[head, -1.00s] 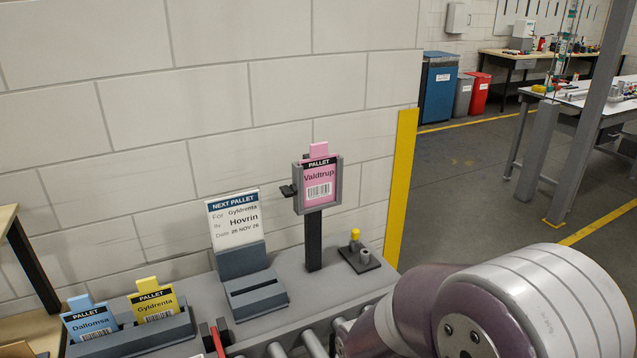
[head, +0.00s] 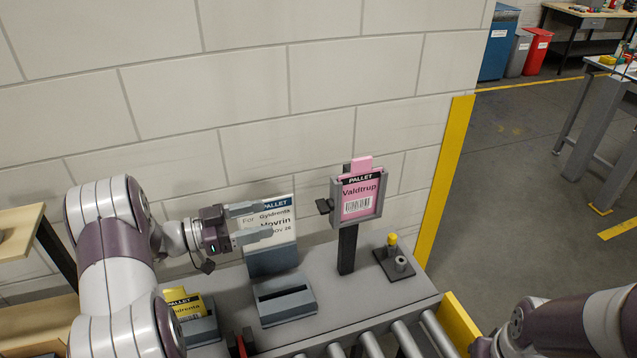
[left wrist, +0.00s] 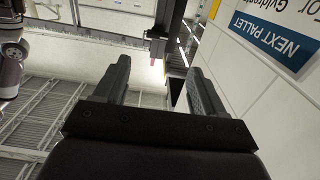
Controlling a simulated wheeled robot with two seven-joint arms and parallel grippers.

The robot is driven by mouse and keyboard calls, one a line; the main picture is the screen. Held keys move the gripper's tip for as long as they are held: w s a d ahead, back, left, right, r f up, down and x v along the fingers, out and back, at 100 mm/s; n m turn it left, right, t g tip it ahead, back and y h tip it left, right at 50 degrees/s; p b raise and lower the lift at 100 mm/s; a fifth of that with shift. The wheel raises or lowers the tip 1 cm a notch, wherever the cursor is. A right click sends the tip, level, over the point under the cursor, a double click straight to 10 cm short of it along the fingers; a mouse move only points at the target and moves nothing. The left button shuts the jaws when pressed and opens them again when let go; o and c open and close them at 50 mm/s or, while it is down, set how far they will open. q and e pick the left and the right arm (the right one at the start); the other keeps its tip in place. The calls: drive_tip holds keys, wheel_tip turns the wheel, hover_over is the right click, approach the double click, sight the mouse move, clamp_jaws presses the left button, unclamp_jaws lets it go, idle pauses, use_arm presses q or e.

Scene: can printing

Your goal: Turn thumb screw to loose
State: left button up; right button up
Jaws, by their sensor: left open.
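The sign holder (head: 382,205) is a grey frame on a black post, with a pink "Valdtrup" pallet card (head: 357,194) in it. A small dark thumb screw (head: 324,206) sticks out from its left side. My left gripper (head: 264,221) is open and empty, left of the screw and apart from it, with its fingers pointing right toward it. In the left wrist view the open fingers (left wrist: 158,75) frame empty space, and part of the holder (left wrist: 205,45) shows beyond them; I cannot make out the screw clearly there. My right gripper is out of view.
The white "Next pallet" sign (head: 283,240) stands behind my left fingers, partly covered. A slotted grey block (head: 285,302), a yellow card (head: 187,306) and a small yellow-topped peg stand (head: 392,243) are on the bench. A block wall runs close behind.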

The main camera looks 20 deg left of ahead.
sight(318, 207)
use_arm(q)
drive_tip(key=b+x, duration=0.1)
drive_tip(key=x, duration=1.1)
drive_tip(key=shift+d, duration=0.5)
drive_tip(key=c, duration=1.1)
